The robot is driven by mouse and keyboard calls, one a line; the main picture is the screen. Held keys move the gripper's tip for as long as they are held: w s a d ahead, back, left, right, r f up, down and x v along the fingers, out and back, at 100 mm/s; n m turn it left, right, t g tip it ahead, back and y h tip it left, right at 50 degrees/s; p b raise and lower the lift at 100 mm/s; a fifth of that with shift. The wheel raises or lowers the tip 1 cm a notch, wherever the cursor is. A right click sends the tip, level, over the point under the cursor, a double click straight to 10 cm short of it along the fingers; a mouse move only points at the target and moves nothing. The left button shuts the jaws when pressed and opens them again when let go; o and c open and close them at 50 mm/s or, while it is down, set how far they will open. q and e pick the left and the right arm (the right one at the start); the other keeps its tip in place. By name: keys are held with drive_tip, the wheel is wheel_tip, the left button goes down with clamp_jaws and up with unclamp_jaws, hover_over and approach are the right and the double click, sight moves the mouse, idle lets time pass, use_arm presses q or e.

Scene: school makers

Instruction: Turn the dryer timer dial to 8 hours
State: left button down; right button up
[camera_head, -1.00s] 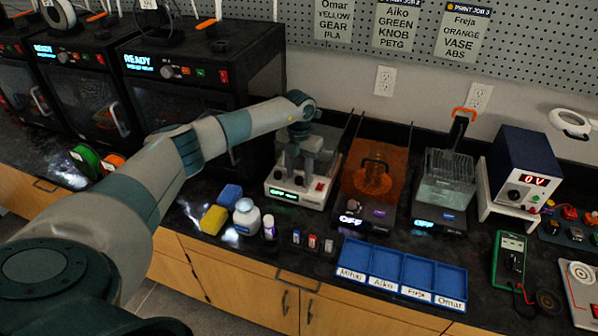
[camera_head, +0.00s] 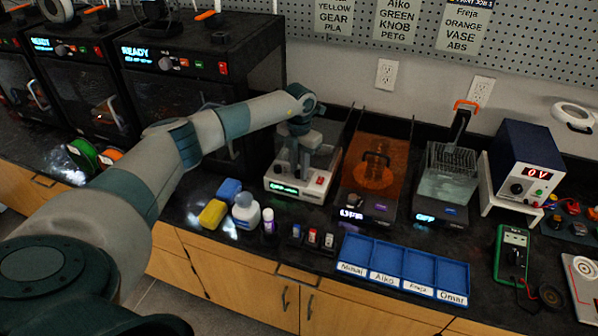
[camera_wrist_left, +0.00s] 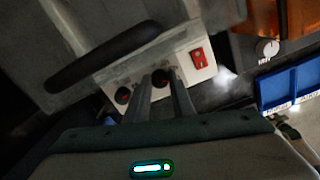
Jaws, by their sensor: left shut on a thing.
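The dryer appears to be the white box (camera_head: 322,183) with a clear lid, left of the orange-lidded unit. Its small green display (camera_head: 285,188) seems to read OFF, and a red switch (camera_head: 320,180) sits at its right. In the left wrist view its front panel (camera_wrist_left: 205,75) shows two dark dials and the red switch (camera_wrist_left: 198,57). My left gripper (camera_head: 302,174) reaches down at the panel. Its fingers (camera_wrist_left: 162,88) are closed around the dial nearer the switch (camera_wrist_left: 162,77). The other dial (camera_wrist_left: 122,96) is free. The dial markings are not readable. My right gripper is out of view.
The orange-lidded unit (camera_head: 372,178) stands close on the right, with a clear tank (camera_head: 447,180) beyond it. Black printers (camera_head: 200,75) stand at the left. Bottles (camera_head: 246,212), sponges (camera_head: 213,213) and a blue tray (camera_head: 405,268) occupy the counter in front.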

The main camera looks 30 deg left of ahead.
use_arm(q)
drive_tip(key=shift+f+m+b, duration=0.2)
drive_tip(key=shift+m+b, duration=0.55)
drive_tip(key=shift+m, duration=0.15)
drive_tip(key=shift+r+m, duration=0.1)
drive_tip(key=shift+m, duration=0.2)
drive_tip(key=shift+r, duration=0.15)
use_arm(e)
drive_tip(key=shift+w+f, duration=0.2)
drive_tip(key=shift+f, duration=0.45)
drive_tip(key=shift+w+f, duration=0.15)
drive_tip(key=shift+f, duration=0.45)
use_arm(q)
drive_tip(key=c, duration=1.5)
unclamp_jaws()
drive_tip(key=shift+c, duration=0.2)
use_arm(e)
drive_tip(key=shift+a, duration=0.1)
